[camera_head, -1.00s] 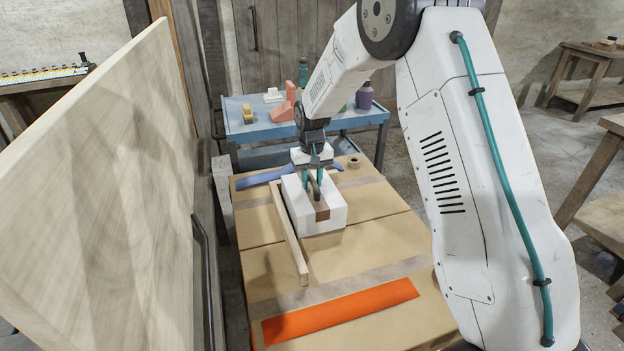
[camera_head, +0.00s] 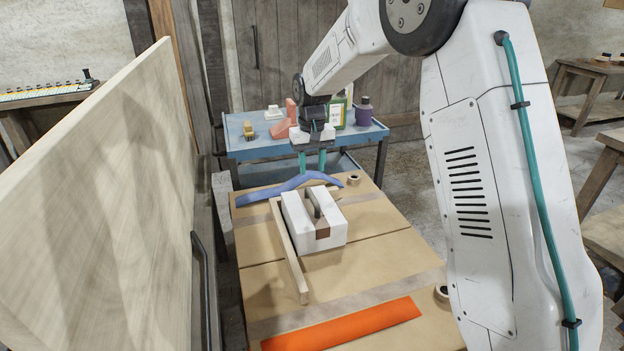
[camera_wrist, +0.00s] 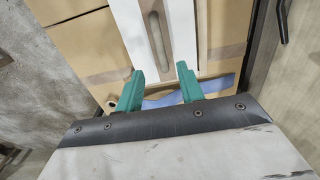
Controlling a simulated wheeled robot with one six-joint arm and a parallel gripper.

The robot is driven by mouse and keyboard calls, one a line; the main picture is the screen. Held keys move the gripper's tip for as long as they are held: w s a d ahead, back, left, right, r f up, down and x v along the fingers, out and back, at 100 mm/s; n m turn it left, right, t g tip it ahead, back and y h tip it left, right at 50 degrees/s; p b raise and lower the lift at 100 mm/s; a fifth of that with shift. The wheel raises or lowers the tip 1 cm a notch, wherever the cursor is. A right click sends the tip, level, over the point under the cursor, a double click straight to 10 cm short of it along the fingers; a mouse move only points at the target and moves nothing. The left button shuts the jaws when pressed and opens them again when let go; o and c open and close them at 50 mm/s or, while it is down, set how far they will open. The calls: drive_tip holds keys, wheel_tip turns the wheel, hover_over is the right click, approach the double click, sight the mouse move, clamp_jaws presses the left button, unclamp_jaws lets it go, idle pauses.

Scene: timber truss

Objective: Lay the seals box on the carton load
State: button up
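The seals box, a white box (camera_head: 331,233) with a brown patch and a raised grey handle, lies flat on the carton load (camera_head: 380,246). In the wrist view the white box (camera_wrist: 182,22) shows at the top, its handle between the lines of my fingers. My gripper (camera_head: 313,170) is up behind the box, clear of the handle. Its two green fingers (camera_wrist: 160,70) stand apart with nothing between them.
A wooden strip (camera_head: 290,255) lies along the box's left side. A blue cloth (camera_head: 270,191) and a tape roll (camera_head: 353,180) lie behind it. An orange strip (camera_head: 340,325) lies in front. A blue cart (camera_head: 248,150) with bottles stands behind; a tall board (camera_head: 100,200) stands at left.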

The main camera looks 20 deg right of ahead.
drive_tip(key=s+d+r, duration=0.1)
drive_tip(key=s+r, duration=0.6)
drive_tip(key=s, duration=0.3)
drive_tip(key=s+d+r, duration=0.1)
drive_tip(key=s+r, duration=0.6)
drive_tip(key=s, duration=0.4)
drive_tip(key=s+d+f+t, duration=0.1)
drive_tip(key=s+f, duration=0.1)
drive_tip(key=s, duration=2.1)
drive_tip(key=shift+f, duration=0.1)
